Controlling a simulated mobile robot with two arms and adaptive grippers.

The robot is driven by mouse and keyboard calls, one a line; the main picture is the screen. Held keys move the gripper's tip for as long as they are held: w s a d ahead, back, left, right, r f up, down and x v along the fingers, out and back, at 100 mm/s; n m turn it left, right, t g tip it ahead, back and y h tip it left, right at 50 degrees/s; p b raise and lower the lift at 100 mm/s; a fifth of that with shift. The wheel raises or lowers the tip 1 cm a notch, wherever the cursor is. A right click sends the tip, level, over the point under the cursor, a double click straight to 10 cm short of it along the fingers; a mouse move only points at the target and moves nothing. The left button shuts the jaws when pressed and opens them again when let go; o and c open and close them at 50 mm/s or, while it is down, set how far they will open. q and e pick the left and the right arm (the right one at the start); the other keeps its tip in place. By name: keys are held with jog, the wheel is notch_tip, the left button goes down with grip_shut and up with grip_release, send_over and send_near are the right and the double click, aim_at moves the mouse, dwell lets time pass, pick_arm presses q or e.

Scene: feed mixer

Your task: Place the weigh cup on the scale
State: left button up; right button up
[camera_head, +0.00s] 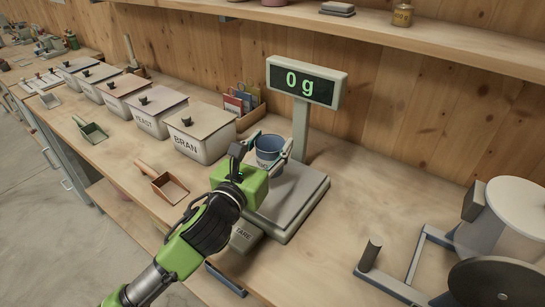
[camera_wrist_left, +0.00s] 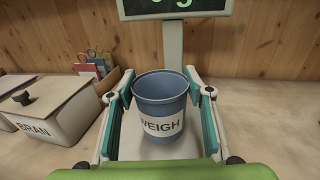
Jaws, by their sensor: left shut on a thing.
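The blue weigh cup (camera_head: 268,147) is upright over the back part of the scale's plate (camera_head: 293,199). It also shows in the left wrist view (camera_wrist_left: 161,90), with a white WEIGH label facing me. My left gripper (camera_head: 270,150) is shut on the cup, with one finger on each side of it. I cannot tell whether the cup's bottom touches the plate. The scale's display (camera_head: 306,84) reads 0 g. My right gripper is not in view.
The BRAN bin (camera_head: 202,132) stands left of the scale, with more lidded bins beyond. A brown scoop (camera_head: 165,185) and a green scoop (camera_head: 91,130) lie on the bench. A machine with a white drum (camera_head: 510,215) stands at the right. The bench between it and the scale is clear.

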pick_arm(q)
jog(key=shift+w+d+f, duration=0.15)
jog(key=shift+f, duration=0.85)
jog(key=shift+w+d+f, duration=0.1)
jog(key=shift+d+f, duration=0.05)
jog(key=shift+f, duration=0.85)
jog(key=shift+f, duration=0.1)
jog(key=o, duration=0.9)
jog(key=shift+s+a, duration=0.1)
jog(key=shift+s, duration=0.1)
jog(key=b+v, duration=0.1)
jog(key=v, duration=1)
jog(key=shift+s+a, duration=0.15)
jog(key=shift+s, duration=0.1)
